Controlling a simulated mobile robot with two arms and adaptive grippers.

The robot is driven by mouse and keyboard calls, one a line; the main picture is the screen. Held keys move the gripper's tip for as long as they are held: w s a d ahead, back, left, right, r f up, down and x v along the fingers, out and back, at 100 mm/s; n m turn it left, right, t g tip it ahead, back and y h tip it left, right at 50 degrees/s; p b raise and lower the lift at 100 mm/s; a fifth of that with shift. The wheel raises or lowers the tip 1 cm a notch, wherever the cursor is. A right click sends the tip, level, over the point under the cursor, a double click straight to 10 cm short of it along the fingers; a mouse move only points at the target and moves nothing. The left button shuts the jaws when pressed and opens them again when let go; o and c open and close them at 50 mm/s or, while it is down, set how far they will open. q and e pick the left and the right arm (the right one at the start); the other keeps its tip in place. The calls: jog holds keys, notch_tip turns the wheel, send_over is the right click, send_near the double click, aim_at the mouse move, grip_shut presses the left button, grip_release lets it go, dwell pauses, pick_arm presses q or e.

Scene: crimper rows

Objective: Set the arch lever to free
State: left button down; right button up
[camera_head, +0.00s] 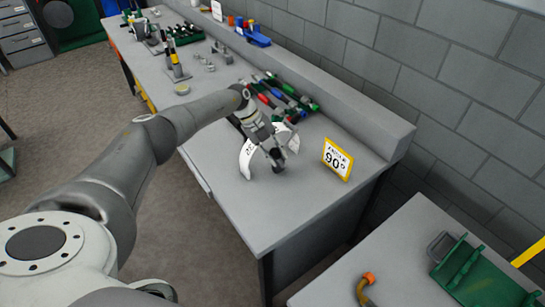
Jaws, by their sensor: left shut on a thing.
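A white curved arch (246,161) stands on the grey workbench, near its right end, with faint markings on its face. My left gripper (275,158) reaches down in front of the arch and is shut on the arch lever, at a dark end close to the bench top. The gripper hides most of the lever and the middle of the arch. The lever's exact angle and the markings cannot be read. My right gripper is not in view.
A second table with a green rack (485,277) is at lower right. The bench front right is clear.

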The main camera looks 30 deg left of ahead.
pick_arm(q)
jog(key=shift+w+d, duration=0.15)
jog(key=shift+w, duration=0.05)
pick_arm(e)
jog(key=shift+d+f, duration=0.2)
pick_arm(q)
jog(key=shift+r+g, duration=0.1)
jog(key=shift+g, duration=0.2)
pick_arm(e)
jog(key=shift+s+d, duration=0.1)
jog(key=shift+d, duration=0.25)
pick_arm(q)
jog(key=c, duration=1.4)
grip_release()
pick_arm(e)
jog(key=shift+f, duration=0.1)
pick_arm(q)
jog(key=v, duration=1.2)
jog(key=shift+d+r, duration=0.1)
jog(key=shift+d, duration=0.15)
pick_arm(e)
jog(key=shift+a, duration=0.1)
